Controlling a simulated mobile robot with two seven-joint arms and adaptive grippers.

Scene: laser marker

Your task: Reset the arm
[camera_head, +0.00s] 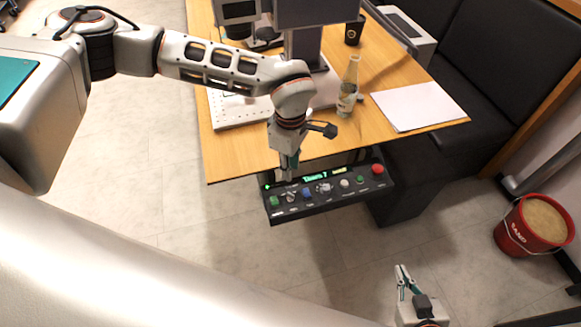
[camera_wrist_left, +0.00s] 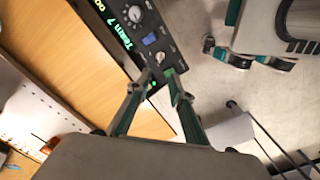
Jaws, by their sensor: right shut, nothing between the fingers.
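The black control panel (camera_head: 330,192) hangs at the table's front edge, with a lit green display, several knobs and buttons and a red button (camera_head: 377,169) at its right end. My left gripper (camera_head: 287,172) is over the panel's left end, pointing down. In the left wrist view its fingertips (camera_wrist_left: 157,76) are partly apart, close to a silver knob (camera_wrist_left: 160,57) of the panel; I cannot tell whether they touch it. A blue switch (camera_wrist_left: 149,39) is beside that knob. My right gripper (camera_head: 402,272) is shut and empty, low over the floor at the front.
A red sand bucket (camera_head: 533,224) is on the floor at right. Black seating is behind.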

